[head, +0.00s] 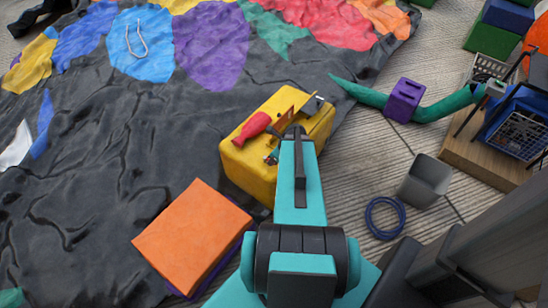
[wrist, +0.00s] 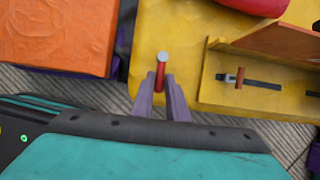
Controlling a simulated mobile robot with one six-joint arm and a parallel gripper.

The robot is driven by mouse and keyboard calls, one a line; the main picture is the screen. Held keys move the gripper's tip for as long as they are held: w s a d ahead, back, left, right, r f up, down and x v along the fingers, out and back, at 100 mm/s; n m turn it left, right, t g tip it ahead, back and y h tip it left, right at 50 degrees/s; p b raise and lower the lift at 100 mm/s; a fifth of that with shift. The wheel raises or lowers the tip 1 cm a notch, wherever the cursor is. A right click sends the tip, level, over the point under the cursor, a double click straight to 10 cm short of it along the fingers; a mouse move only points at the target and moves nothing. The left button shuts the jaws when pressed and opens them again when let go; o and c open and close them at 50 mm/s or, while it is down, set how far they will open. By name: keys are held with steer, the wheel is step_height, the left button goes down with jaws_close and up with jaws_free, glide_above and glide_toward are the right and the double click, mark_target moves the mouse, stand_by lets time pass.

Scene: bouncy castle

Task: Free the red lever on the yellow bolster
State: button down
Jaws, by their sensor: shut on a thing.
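The yellow bolster (head: 250,170) lies on the edge of the dark sheet. My gripper (wrist: 160,90) is at its near side, its two grey fingers closed around a slim red lever (wrist: 160,75) with a round grey tip. The lever's lower end is hidden between the fingers. A thicker red bottle-shaped piece (head: 252,128) lies on top of the bolster; its edge shows in the wrist view (wrist: 255,4). Beside the lever, a yellow bracket (wrist: 222,92) carries a slotted metal strip with a small brown peg (wrist: 240,78) and a brown flap (wrist: 275,42).
An orange block (head: 192,235) lies left of my arm, close to the bolster. A grey bin (head: 425,182) and a blue ring (head: 385,218) are on the floor at right. A teal tube with a purple block (head: 404,100) lies beyond. The dark sheet is rumpled at left.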

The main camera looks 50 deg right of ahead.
steer(key=shift+a, duration=0.1)
stand_by(0.4)
steer(key=c, duration=1.7)
jaws_free()
steer(key=shift+c, duration=0.2)
steer(key=p+v, duration=1.1)
steer(key=v, duration=0.2)
steer(key=shift+s+r, duration=0.15)
steer(key=shift+r, duration=0.2)
